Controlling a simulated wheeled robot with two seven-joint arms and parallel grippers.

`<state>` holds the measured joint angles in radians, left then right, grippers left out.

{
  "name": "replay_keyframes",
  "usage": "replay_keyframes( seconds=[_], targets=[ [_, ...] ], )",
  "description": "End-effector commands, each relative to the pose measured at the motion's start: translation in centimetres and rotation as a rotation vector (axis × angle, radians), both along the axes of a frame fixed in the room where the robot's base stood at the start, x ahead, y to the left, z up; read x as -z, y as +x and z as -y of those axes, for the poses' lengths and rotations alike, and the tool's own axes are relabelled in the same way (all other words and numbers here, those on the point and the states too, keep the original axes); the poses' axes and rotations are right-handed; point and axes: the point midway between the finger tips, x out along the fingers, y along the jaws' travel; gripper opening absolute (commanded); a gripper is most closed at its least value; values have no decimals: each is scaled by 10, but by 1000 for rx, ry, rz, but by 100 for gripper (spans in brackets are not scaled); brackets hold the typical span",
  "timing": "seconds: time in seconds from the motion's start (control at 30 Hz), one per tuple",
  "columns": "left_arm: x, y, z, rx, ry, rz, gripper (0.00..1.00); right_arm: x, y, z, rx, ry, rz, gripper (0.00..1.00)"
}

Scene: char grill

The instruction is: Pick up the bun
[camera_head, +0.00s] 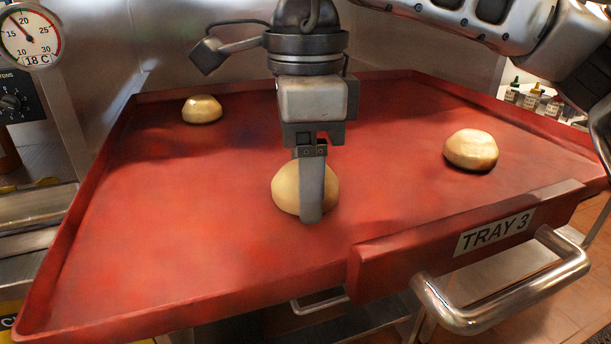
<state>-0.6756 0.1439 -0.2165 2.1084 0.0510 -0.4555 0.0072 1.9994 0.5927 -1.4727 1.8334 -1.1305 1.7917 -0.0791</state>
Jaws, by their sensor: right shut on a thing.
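A round pale bun (285,188) sits on the red tray (190,240) near its middle. My right gripper (311,205) points straight down at this bun and is shut on it. One finger shows in front of the bun and hides part of it; the other finger is hidden. A second bun (202,109) lies at the tray's back left. A third bun (470,149) lies on the right side of the tray. My left gripper is not in view.
The tray has a raised rim and a front plate marked TRAY 3 (495,232) with a metal handle (500,290). Small bottles (532,97) stand beyond the right rim. A round thermometer (29,36) is at the upper left. The tray's left front is clear.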

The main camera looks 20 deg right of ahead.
Motion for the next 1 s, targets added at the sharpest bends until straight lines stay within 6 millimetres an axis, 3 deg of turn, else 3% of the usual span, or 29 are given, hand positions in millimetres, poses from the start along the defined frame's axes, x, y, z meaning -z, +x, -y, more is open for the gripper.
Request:
replay_keyframes(
  seconds=[0.17,0.3,0.6,0.8,1.0],
  targets=[
    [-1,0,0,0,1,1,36,-12,0,-1,0,1,2,38],
    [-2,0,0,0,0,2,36,-33,0,-1,0,2,2,38],
    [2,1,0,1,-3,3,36,-94,-50,-32,-8,-1,4,38],
    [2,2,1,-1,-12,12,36,-114,-90,-56,-7,-2,3,38],
    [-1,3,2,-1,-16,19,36,-126,-113,-70,-2,0,1,38]
  ],
)
